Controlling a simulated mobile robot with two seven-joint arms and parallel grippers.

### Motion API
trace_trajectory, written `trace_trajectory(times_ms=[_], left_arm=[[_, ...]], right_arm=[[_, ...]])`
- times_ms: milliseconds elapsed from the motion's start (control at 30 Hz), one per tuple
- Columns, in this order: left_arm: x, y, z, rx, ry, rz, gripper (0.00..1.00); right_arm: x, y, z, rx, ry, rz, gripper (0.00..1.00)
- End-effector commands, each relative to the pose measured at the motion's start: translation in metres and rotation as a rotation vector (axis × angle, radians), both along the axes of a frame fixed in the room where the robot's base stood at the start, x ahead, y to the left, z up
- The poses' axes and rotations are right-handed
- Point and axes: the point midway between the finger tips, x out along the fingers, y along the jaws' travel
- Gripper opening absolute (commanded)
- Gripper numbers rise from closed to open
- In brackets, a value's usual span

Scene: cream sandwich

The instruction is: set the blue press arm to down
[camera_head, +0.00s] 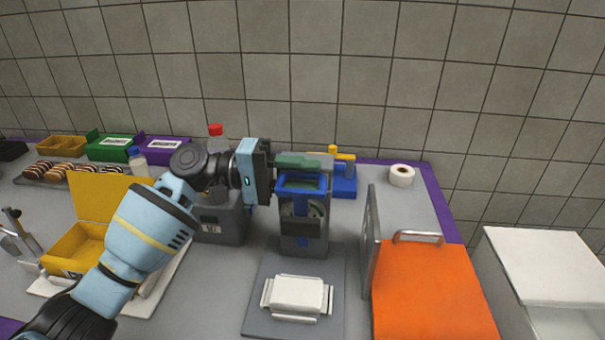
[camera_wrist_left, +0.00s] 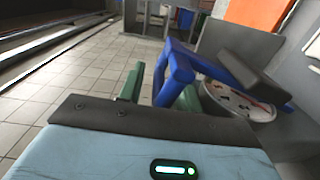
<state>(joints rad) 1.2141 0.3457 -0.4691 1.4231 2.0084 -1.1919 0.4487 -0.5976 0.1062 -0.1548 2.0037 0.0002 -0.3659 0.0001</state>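The blue press arm (camera_head: 302,183) is a blue frame at the top of a grey press (camera_head: 303,245), standing at the middle of the counter. It also shows in the wrist view (camera_wrist_left: 180,68), beside a round pale part with dark marks. My left gripper (camera_head: 300,161) reaches in from the left, at the top of the blue arm. Its green fingers (camera_wrist_left: 160,92) are apart in the wrist view, and a blue bar of the arm shows between them. I cannot tell whether they touch it. The arm's exact angle is hard to judge. My right gripper is not in view.
A grey plate with a white block (camera_head: 298,294) lies in front of the press. An orange-topped box (camera_head: 430,285) stands right, beside a grey upright panel (camera_head: 372,240). A yellow box (camera_head: 98,205) stands left.

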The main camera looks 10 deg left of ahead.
Motion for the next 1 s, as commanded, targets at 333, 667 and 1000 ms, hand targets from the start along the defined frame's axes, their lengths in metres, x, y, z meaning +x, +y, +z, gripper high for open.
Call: trace_trajectory(times_ms=[333, 667, 1000], left_arm=[[0.000, 0.000, 0.000, 0.000, 0.000, 0.000, 0.00], [-0.001, 0.000, 0.000, 0.000, -0.007, -0.001, 0.00], [-0.015, 0.000, -0.005, -0.002, -0.139, -0.004, 0.00]], right_arm=[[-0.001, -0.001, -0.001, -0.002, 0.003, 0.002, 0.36], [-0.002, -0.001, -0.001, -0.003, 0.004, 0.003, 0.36], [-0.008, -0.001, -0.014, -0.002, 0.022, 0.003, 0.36]])
